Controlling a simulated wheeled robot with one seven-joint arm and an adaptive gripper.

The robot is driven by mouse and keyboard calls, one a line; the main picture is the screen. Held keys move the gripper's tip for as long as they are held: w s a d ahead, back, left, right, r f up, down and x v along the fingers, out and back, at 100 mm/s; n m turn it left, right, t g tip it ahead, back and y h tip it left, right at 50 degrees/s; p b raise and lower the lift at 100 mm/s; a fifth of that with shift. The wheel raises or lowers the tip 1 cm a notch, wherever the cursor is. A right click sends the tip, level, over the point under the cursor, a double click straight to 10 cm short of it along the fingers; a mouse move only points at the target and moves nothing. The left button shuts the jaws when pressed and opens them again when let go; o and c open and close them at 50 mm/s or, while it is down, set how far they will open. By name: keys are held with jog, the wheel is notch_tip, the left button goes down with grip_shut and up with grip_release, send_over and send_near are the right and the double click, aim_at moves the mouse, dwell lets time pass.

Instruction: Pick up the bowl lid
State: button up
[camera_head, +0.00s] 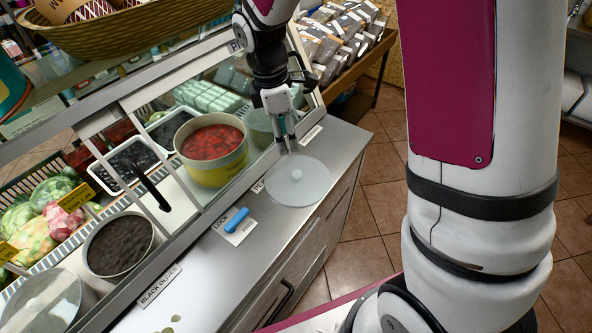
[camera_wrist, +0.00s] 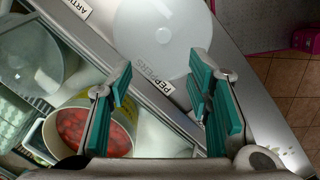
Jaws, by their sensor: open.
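The bowl lid (camera_head: 298,181) is a round, pale translucent disc with a small knob at its centre. It lies flat on the grey counter (camera_head: 334,150) beside the glass display case. In the wrist view the lid (camera_wrist: 165,38) is at the top middle, beyond my fingertips. My gripper (camera_head: 288,143) points down just behind the lid, close to its far edge in the head view. Its teal-padded fingers (camera_wrist: 165,85) are apart with nothing between them. I cannot tell its exact height above the counter.
A blue-handled object (camera_head: 236,219) lies on the counter left of the lid. A bowl of black olives (camera_head: 119,245) and another clear lid (camera_head: 42,303) are at lower left. Tiled floor (camera_head: 375,215) lies right of the counter.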

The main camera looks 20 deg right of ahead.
send_over(297, 172)
jog(key=a, duration=0.1)
jog(key=f, duration=0.7)
jog(key=shift+w+a, duration=0.2)
jog(key=shift+w, duration=0.1)
jog(key=f, duration=0.2)
jog(key=d+f, duration=0.1)
jog(key=f, duration=0.1)
jog(key=shift+s+p, duration=0.3)
jog(key=shift+s, duration=0.05)
jog(key=shift+d+f, duration=0.1)
jog(key=shift+f, duration=0.5)
grip_shut()
